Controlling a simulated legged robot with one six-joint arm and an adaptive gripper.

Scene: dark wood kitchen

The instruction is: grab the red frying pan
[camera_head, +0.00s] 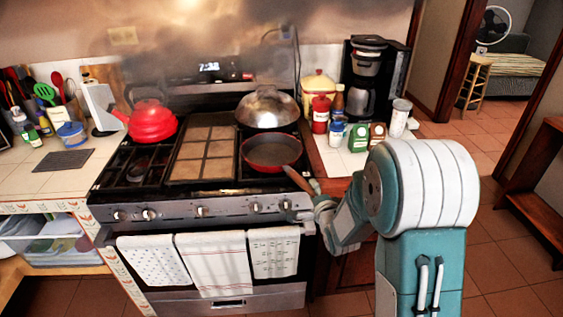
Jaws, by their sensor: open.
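The red frying pan (270,152) sits on the front right burner of the stove, with a dark inside and a red rim. Its brown handle (298,181) points toward the front right, past the stove's front edge. My gripper (308,201) is at the right front of the stove, close to the handle's end. It is open, but its fingers are small here and partly merge with the handle. I cannot tell whether they touch the handle or sit around it.
A domed silver lid or wok (267,108) stands just behind the pan. A red kettle (151,122) is on the left burners. Jars, small boxes and a coffee maker (366,80) crowd the right counter. Towels (213,262) hang on the oven door. Tiled floor at right is open.

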